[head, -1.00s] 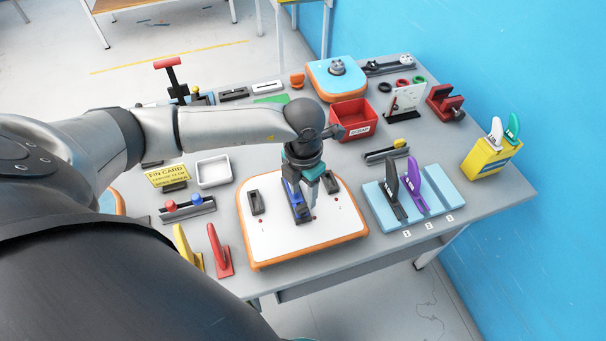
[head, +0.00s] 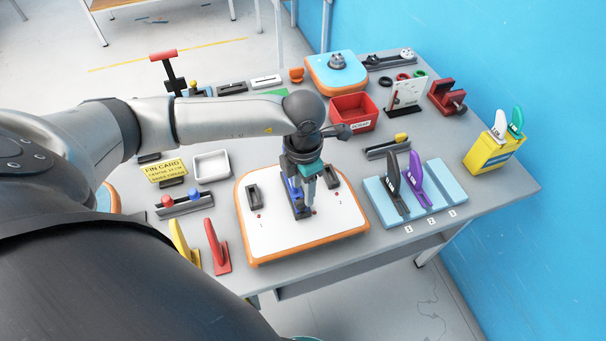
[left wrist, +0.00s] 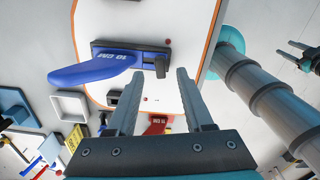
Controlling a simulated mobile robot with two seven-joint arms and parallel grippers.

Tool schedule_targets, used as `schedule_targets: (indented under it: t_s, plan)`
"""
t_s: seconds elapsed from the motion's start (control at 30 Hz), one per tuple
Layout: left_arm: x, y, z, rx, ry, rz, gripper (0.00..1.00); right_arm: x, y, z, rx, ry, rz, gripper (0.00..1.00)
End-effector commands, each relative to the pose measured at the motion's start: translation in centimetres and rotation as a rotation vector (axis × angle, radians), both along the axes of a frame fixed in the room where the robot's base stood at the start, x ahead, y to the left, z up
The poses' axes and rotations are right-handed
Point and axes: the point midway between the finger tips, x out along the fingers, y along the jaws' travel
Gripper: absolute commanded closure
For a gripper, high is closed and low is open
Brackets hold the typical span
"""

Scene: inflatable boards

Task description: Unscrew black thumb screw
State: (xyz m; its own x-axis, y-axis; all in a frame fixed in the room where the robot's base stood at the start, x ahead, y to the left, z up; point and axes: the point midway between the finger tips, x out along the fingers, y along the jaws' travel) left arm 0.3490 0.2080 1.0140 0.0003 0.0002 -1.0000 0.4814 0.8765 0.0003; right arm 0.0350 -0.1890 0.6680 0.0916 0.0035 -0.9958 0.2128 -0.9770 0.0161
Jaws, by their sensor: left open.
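The blue fin (left wrist: 95,68), marked 10 CM, sits in a black holder on the white board with an orange rim (head: 275,232). In the left wrist view, a small black piece (left wrist: 160,66), which looks like the thumb screw, stands at the holder's end. My left gripper (left wrist: 158,78) is open and empty, pointing at that end with its fingers to either side. In the head view, the left gripper (head: 308,195) hangs over the board and partly hides the fin and screw. At the right edge of the left wrist view, dark prongs (left wrist: 298,53) look like my right gripper.
Two black holders (head: 254,197) flank the fin on the board. A blue slotted rack (head: 450,183) with black and purple fins stands to the right. A red bin (head: 352,108) stands behind, a white tray (head: 212,166) to the left, and red and yellow fins (head: 217,250) at front left.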

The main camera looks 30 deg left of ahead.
Motion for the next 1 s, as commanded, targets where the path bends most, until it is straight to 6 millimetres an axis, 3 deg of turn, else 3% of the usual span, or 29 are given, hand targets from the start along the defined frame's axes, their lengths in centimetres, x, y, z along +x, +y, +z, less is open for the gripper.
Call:
schedule_targets:
  t_s: [0.7, 1.0]
  plan:
    - [0.0, 0.0, -3.9, 0.000, 0.001, -0.001, 0.48, 0.0, 0.0, -3.4, 0.000, 0.000, 0.000, 0.50]
    - [0.0, 0.0, -4.0, 0.000, 0.000, 0.000, 0.48, 0.0, 0.0, -3.5, 0.000, 0.000, 0.000, 0.50]
